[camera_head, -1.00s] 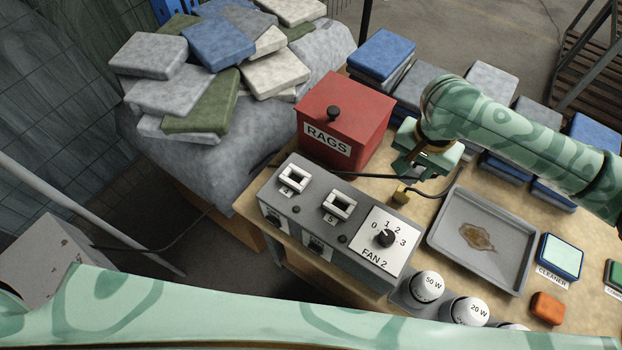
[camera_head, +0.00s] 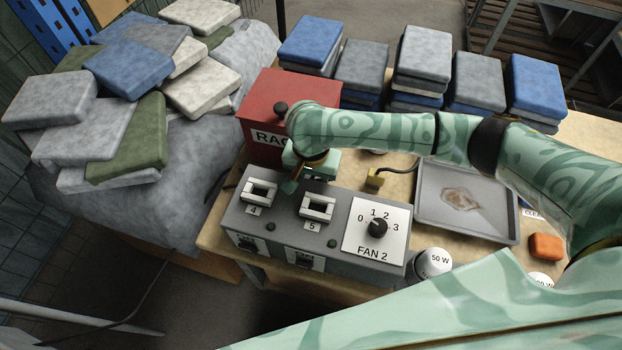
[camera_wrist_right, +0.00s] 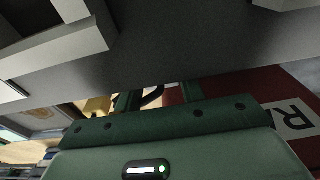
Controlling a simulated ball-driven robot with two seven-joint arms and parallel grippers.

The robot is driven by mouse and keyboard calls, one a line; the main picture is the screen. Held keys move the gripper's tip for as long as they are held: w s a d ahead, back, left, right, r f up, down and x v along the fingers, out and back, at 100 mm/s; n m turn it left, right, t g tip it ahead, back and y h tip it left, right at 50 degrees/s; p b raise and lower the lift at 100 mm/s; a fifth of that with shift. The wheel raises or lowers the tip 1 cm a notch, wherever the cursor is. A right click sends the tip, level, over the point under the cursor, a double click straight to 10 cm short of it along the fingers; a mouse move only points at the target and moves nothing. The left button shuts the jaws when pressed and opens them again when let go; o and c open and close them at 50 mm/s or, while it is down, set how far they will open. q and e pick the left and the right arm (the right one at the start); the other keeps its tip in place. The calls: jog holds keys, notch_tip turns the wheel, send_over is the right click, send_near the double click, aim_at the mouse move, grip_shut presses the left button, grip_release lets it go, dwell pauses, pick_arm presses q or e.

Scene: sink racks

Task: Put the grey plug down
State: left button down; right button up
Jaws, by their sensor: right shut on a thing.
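My right gripper (camera_head: 303,180) points down in front of the red box, just behind the grey switch box (camera_head: 232,221). It is shut on the grey plug, which the fingers and hand hide in the head view. In the right wrist view a black cable (camera_wrist_right: 152,95) shows between the fingers of the gripper (camera_wrist_right: 160,92). The switch box's grey face (camera_wrist_right: 190,50) fills the top of that view. Socket 4 (camera_head: 259,190) and socket 5 (camera_head: 317,206) have white frames on top of the switch box. My left gripper is out of view.
The red RAGS box (camera_head: 275,95) stands close behind my right gripper. A yellow plug (camera_head: 376,178) with a dark cable lies on the table, left of a grey tray (camera_head: 433,207). The FAN 2 dial (camera_head: 377,228) is on the switch box. Folded cloths (camera_head: 362,65) line the back.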

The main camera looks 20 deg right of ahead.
jog(key=shift+w+f, duration=0.1)
jog(key=shift+f, duration=0.3)
pick_arm(q)
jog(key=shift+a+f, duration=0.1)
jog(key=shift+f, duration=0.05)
jog(key=shift+p, duration=0.3)
pick_arm(e)
jog(key=shift+f, duration=0.55)
jog(key=o, duration=1.1)
jog(key=shift+d, duration=0.1)
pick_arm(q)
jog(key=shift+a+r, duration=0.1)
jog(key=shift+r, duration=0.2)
pick_arm(e)
jog(key=shift+r, duration=0.25)
pick_arm(q)
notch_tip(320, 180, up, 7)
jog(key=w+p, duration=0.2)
jog(key=p, duration=0.5)
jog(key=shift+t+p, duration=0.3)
pick_arm(e)
jog(key=r, duration=0.8)
jog(key=s+r, duration=0.1)
jog(key=r, duration=0.3)
jog(key=shift+a+r, duration=0.35)
jog(key=shift+a, duration=0.05)
